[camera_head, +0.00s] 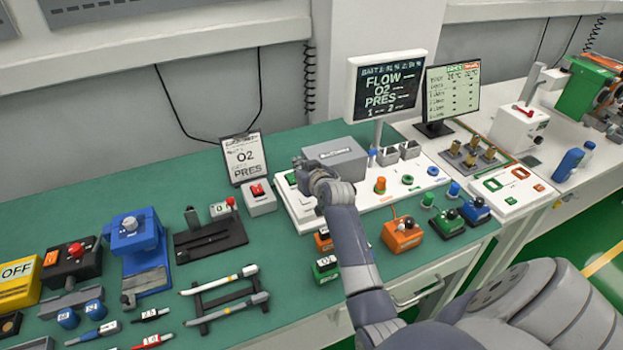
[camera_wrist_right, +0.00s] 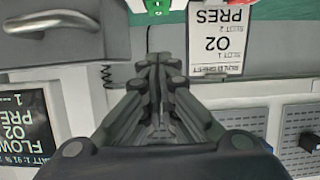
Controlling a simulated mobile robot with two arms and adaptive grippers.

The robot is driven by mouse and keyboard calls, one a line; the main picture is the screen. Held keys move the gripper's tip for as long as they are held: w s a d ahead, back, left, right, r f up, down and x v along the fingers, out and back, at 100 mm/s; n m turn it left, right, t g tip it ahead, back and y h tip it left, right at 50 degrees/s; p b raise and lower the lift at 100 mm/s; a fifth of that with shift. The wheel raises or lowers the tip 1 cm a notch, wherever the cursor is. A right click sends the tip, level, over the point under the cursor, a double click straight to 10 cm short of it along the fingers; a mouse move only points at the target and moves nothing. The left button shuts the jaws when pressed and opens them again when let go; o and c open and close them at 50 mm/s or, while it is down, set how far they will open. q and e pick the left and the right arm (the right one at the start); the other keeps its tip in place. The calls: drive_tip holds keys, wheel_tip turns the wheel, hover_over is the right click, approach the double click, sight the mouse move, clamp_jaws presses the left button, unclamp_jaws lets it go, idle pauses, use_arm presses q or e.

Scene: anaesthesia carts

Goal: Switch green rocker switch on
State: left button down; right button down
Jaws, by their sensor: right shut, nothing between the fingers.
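A small green switch (camera_head: 291,178) sits at the left end of a white panel (camera_head: 304,217) on the green bench. My right arm reaches over the panel, and my right gripper (camera_head: 300,164) is beside the green switch, partly covering that area. The gripper is shut and empty. In the right wrist view its fingers (camera_wrist_right: 158,62) are together, and the green switch (camera_wrist_right: 157,6) shows cut off at the top edge, apart from the fingertips in the picture. Whether the switch is on or off cannot be told. My left gripper is not in view.
A grey box (camera_head: 336,158) stands just behind the gripper. A white box with a red rocker (camera_head: 260,199) and an O2 sign (camera_head: 244,158) are to the left. A monitor (camera_head: 386,87) stands behind right. Several coloured switch boxes sit in front of the panel.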

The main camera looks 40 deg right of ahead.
drive_tip(key=s+a+b, duration=0.1)
drive_tip(key=s+a, duration=0.1)
drive_tip(key=s, duration=0.5)
drive_tip(key=shift+s+r, duration=0.15)
drive_tip(key=shift+r, duration=0.15)
drive_tip(key=shift+f, duration=0.1)
